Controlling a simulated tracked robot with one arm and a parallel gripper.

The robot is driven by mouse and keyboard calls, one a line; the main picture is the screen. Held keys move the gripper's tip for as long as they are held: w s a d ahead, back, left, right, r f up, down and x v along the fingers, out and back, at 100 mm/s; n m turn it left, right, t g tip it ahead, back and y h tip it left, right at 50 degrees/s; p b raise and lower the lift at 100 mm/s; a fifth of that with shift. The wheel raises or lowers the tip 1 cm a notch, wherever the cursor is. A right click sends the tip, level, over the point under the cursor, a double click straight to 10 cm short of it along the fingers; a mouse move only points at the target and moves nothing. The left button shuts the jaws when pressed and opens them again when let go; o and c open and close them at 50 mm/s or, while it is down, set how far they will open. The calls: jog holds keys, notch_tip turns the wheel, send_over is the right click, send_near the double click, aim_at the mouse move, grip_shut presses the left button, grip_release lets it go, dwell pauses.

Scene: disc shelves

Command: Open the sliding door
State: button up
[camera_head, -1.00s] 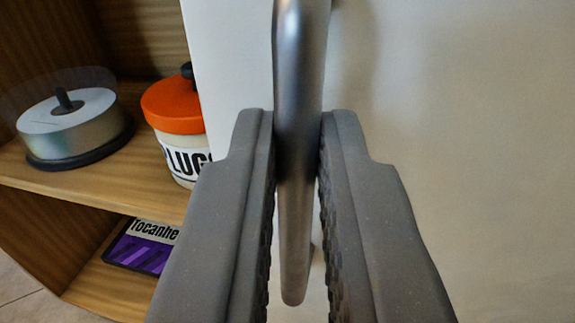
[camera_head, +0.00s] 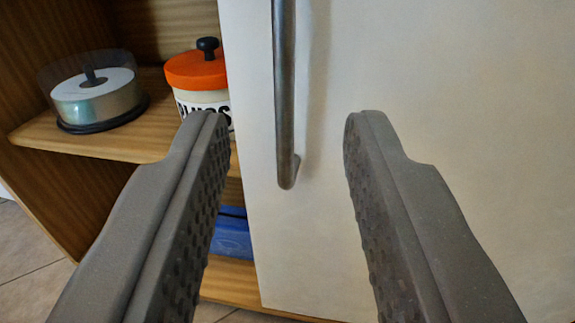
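The sliding door (camera_head: 420,80) is a plain cream panel that fills the right side of the view. Its left edge stands right of the open shelf compartment. A vertical grey metal bar handle (camera_head: 284,100) is fixed near that left edge; its lower end shows and its top is cut off. My gripper (camera_head: 280,120) is open and empty. Its two grey, textured fingers stand wide apart on either side of the handle in the picture, touching neither side of it, and the handle looks farther off than the fingertips.
Left of the door is a wooden shelf (camera_head: 95,140). On it stand a disc spindle (camera_head: 97,92) and an orange-lidded jar (camera_head: 197,72), partly hidden by the door and a finger. A blue item (camera_head: 232,240) lies on the lower shelf. Tiled floor (camera_head: 30,260) shows at lower left.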

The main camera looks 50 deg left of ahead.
jog(key=shift+p+v, duration=0.35)
jog(key=shift+v, duration=2.4)
